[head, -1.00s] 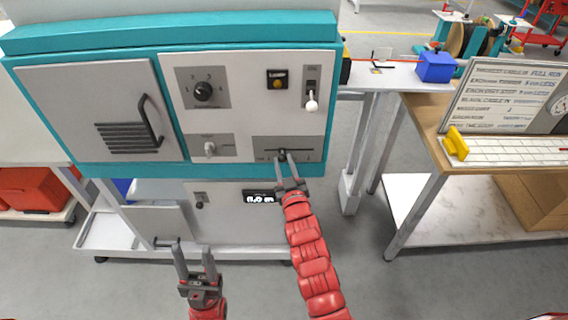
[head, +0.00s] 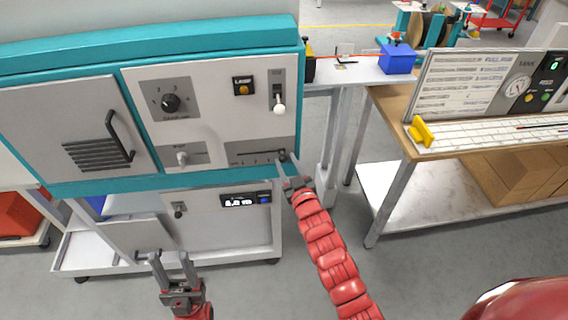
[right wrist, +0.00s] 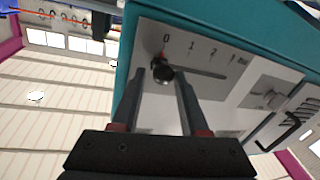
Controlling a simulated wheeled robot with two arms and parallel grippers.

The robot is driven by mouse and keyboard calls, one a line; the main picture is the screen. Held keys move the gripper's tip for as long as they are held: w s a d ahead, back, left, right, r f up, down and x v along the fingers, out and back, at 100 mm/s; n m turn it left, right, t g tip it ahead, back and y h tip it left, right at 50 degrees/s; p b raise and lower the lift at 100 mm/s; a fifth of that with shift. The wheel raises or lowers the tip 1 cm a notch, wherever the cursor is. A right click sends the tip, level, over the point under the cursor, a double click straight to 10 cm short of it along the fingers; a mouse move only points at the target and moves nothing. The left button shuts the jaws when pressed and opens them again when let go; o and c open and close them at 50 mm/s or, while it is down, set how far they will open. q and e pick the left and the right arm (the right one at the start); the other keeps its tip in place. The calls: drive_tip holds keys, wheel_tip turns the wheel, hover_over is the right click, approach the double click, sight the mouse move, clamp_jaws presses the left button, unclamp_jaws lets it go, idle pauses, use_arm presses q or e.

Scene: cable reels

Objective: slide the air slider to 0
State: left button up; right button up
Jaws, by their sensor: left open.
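The air slider is a dark round knob (head: 282,155) in a slot on the grey scale plate (head: 246,154), low on the right of the machine's front panel. It stands near the slot's right end in the head view. In the right wrist view the knob (right wrist: 163,73) is at the slot's end beside the mark 0, with marks 1, 2 and 3 further along. My right gripper (head: 287,168) is at the knob. In the wrist view its fingers (right wrist: 161,80) stand apart, on either side of the knob, with small gaps. My left gripper (head: 162,256) is open and empty, low in front of the machine.
The panel also carries a rotary dial (head: 171,103), a small knob (head: 182,159), a lamp button (head: 243,86) and a white-tipped lever (head: 279,104). A wooden workbench (head: 392,108) stands to the right.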

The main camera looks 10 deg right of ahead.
drive_tip(key=shift+o, duration=1.3)
drive_tip(key=shift+d, duration=0.1)
drive_tip(key=s+d+b, duration=0.3)
drive_tip(key=s, duration=1.4)
drive_tip(key=shift+d, duration=0.15)
